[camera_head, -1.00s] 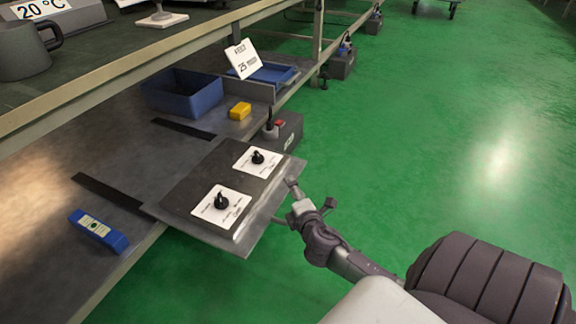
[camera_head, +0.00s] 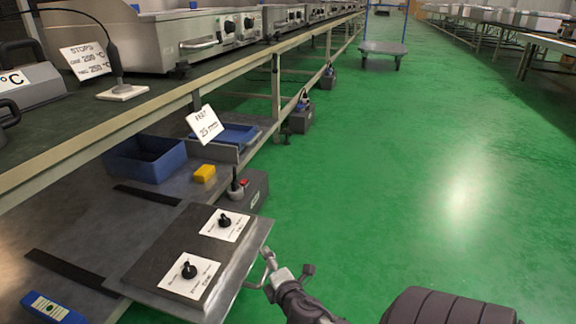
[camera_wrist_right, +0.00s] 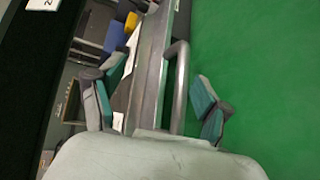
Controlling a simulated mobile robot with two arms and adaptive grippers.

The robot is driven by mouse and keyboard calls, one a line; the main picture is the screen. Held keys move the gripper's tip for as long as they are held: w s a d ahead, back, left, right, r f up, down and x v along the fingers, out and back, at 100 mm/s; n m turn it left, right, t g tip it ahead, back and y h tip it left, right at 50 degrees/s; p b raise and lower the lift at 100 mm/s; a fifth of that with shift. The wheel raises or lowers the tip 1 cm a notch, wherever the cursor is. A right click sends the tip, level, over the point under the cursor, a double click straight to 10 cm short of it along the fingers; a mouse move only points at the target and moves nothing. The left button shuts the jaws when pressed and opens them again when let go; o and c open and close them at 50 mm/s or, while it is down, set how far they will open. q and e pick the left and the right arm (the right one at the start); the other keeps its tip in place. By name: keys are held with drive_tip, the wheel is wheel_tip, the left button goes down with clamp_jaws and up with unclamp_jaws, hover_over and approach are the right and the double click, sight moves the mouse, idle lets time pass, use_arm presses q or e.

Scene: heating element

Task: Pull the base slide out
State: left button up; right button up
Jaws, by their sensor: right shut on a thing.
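The base slide (camera_head: 242,262) is a grey metal plate on the lower shelf, jutting past the shelf's front edge over the floor. It carries a dark block (camera_head: 190,236) with two black knobs on white cards, a near knob (camera_head: 189,270) and a far knob (camera_head: 225,221). A bar handle (camera_head: 266,266) is on its front side; it also shows in the right wrist view (camera_wrist_right: 181,85). My right gripper (camera_head: 286,271) is shut on this handle, with its green-padded fingers on either side of the bar in the right wrist view (camera_wrist_right: 160,100). My left gripper is out of view.
Dark strips (camera_head: 72,272) lie on the lower shelf (camera_head: 70,215), beside a blue level (camera_head: 52,308). Behind stand a blue bin (camera_head: 145,160), a yellow block (camera_head: 204,173), a "25 mm" sign (camera_head: 205,124) and a grey box (camera_head: 248,192). The green floor (camera_head: 400,200) at right is open.

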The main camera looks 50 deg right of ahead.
drive_tip(key=shift+a+r+t, duration=0.15)
drive_tip(key=shift+a+r, duration=0.05)
drive_tip(key=shift+r, duration=0.4)
drive_tip(key=shift+a+r+t, duration=0.15)
drive_tip(key=shift+a+r, duration=0.05)
drive_tip(key=shift+r, duration=0.4)
drive_tip(key=shift+c, duration=0.8)
drive_tip(key=f+v, duration=0.2)
drive_tip(key=v, duration=1)
drive_tip(key=shift+s+p, duration=0.3)
drive_tip(key=shift+d+r, duration=0.1)
drive_tip(key=shift+r, duration=0.05)
